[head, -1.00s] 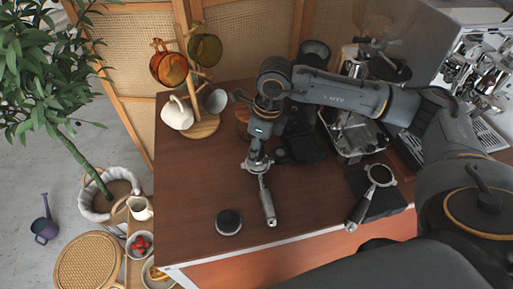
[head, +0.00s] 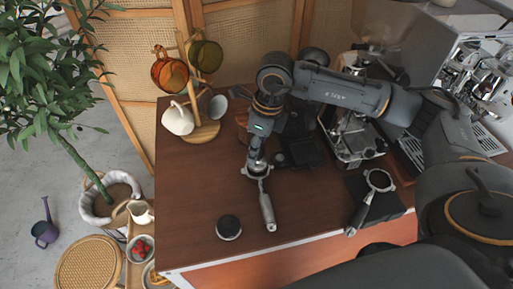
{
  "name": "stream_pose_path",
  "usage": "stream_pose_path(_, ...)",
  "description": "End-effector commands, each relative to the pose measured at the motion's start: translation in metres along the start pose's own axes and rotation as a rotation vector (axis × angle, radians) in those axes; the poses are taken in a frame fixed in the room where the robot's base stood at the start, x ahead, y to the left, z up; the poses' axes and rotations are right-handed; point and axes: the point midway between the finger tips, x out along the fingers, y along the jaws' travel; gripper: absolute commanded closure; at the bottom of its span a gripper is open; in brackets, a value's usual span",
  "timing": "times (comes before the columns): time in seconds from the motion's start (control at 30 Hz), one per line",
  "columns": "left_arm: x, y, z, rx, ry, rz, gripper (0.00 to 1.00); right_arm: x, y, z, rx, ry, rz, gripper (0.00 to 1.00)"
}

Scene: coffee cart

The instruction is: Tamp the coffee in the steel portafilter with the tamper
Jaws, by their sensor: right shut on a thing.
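The steel portafilter (head: 267,210) lies on the brown table with its handle toward the front edge. My right gripper (head: 257,160) is directly above its basket end and covers most of it. The gripper is shut on what appears to be the tamper, which is largely hidden by the fingers. I cannot tell whether the tamper touches the coffee, and the coffee itself is hidden. My left gripper is not in view.
A second portafilter (head: 375,188) rests on a black mat (head: 392,206) at the right. A round black object (head: 229,228) stands near the front edge. A mug tree (head: 203,130) with cups is at back left. An espresso machine (head: 350,135) stands behind.

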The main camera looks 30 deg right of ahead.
Motion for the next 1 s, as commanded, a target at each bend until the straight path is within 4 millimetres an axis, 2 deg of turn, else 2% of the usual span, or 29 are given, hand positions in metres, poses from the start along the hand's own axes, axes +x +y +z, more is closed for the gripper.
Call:
stream_pose_path(0.57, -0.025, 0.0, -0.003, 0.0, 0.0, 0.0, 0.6, -0.049, 0.003, 0.008, -0.001, -0.004, -0.001, 1.0)
stream_pose_path(1.0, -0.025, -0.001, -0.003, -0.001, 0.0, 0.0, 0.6, -0.05, 0.003, 0.008, -0.001, -0.002, -0.001, 1.0)
